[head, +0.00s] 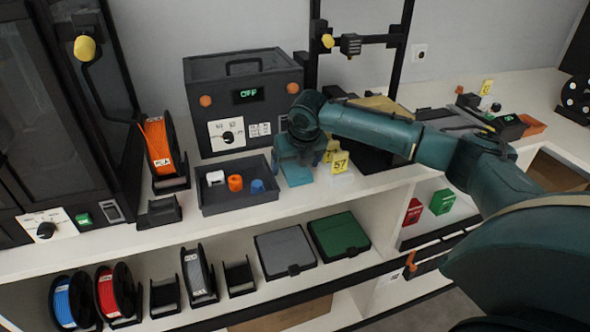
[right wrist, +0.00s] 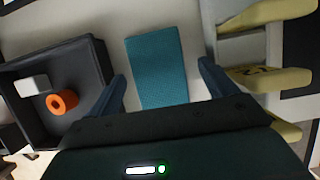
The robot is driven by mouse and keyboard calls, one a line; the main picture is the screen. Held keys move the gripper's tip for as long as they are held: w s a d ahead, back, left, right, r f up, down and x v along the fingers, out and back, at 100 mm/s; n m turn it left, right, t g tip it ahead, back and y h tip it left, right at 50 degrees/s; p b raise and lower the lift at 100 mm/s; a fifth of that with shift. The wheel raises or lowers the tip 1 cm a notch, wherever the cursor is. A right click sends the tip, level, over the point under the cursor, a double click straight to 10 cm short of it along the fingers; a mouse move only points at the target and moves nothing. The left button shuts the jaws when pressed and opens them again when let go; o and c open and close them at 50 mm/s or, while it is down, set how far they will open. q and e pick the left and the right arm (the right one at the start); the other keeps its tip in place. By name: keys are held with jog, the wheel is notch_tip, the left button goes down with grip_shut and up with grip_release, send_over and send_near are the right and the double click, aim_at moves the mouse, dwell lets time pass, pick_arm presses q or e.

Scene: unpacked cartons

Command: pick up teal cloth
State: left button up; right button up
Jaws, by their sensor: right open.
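The teal cloth (head: 297,174) lies flat on the white worktop, just right of the dark tray in the head view. It also shows in the right wrist view (right wrist: 157,65) as a teal rectangle; its near end is hidden behind my gripper body. My right gripper (head: 300,160) is above the cloth and covers part of it in the head view. In the right wrist view its two fingers (right wrist: 160,85) stand apart, one on each side of the cloth, with nothing between them gripped. My left gripper is in neither view.
The dark tray (head: 206,199) with small white, orange and blue parts sits close on the left. Yellow numbered tags (head: 339,162) stand close on the right. A dark box with a display (head: 242,98) stands behind. Spools and lidded boxes (head: 338,236) fill the shelf below.

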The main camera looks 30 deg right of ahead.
aim_at(295, 167)
jog(key=shift+f, duration=0.1)
jog(key=shift+c, duration=0.6)
jog(key=c, duration=1)
jog(key=shift+o, duration=0.2)
notch_tip(295, 167, up, 10)
jog(key=o, duration=0.3)
jog(key=shift+a, duration=0.1)
jog(key=shift+c, duration=1.1)
